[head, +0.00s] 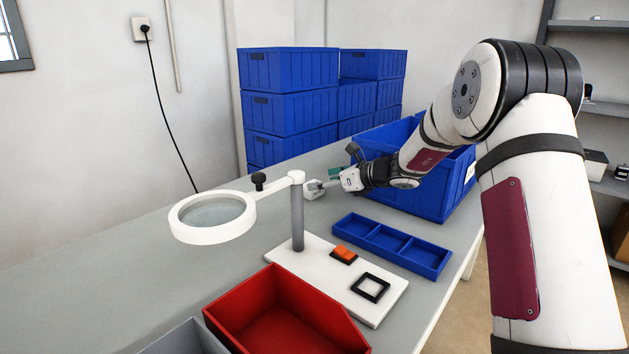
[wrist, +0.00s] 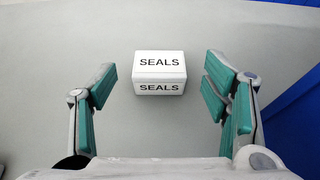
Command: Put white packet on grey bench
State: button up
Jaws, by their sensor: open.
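A small white packet (wrist: 159,66) marked SEALS sits on the grey bench (wrist: 60,40), between and slightly beyond my open fingers in the wrist view. In the head view the packet (head: 313,191) stands on the grey bench (head: 130,250), just left of my gripper tips. My gripper (wrist: 161,85) is open, with a green-padded finger on each side and clear gaps to the packet. In the head view my gripper (head: 328,182) reaches low over the bench from the right, and its far finger is partly hidden.
A large blue bin (head: 455,195) stands close on the right, behind my forearm. A magnifier (head: 185,232) on a white stand, a blue divided tray (head: 430,262) and a red bin (head: 335,325) are nearer. Blue crates (head: 290,70) are stacked behind. The left bench is clear.

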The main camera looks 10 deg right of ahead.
jog(key=p+v, duration=0.1)
jog(key=v, duration=0.5)
jog(key=shift+s+r, duration=0.1)
jog(key=shift+s, duration=0.05)
jog(key=shift+d, duration=0.1)
